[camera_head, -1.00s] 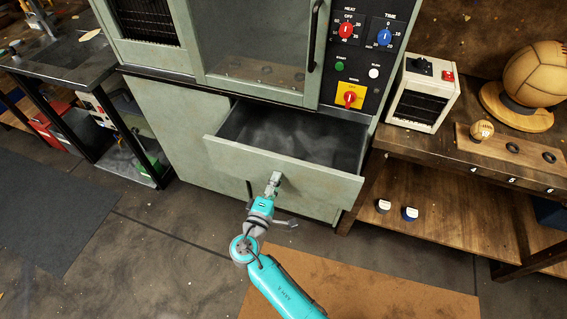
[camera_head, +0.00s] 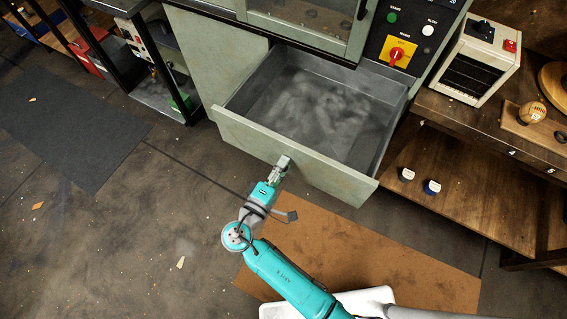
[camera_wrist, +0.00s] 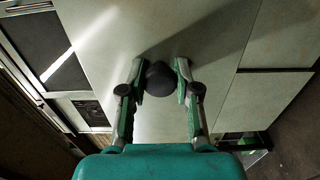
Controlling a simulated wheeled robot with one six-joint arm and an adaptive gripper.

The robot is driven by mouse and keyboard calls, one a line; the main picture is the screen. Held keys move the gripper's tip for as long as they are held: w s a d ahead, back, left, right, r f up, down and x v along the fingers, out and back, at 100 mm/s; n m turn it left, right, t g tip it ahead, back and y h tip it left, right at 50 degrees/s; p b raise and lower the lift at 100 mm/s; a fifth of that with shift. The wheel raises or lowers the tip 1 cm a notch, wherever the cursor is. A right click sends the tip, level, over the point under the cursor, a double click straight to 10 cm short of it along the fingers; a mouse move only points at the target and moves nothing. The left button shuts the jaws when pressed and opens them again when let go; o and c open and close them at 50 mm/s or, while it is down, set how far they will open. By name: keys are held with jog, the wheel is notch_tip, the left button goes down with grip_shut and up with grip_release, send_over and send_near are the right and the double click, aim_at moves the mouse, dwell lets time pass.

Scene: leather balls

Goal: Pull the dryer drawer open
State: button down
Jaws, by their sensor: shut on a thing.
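The dryer drawer (camera_head: 290,158) is a pale green-grey front with a deep grey tray behind it. It stands well out of the dryer, and its tray looks empty apart from pale dusty smudges. My gripper (camera_head: 280,166) is at the middle of the drawer front. In the wrist view, its two fingers (camera_wrist: 160,72) are shut on a dark round knob (camera_wrist: 159,79) on the drawer front (camera_wrist: 150,30). The knob is hidden behind my gripper in the head view.
The dryer's control panel (camera_head: 402,40) is above the drawer. A wooden shelf unit (camera_head: 465,185) stands close at the right, with two small lidded jars (camera_head: 432,187) on its lower shelf. A brown mat (camera_head: 400,255) lies on the floor in front. Open floor is at the left.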

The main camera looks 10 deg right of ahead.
jog(key=c, duration=0.8)
grip_release()
jog(key=shift+a, duration=0.1)
jog(key=v, duration=1.2)
jog(key=shift+f, duration=0.1)
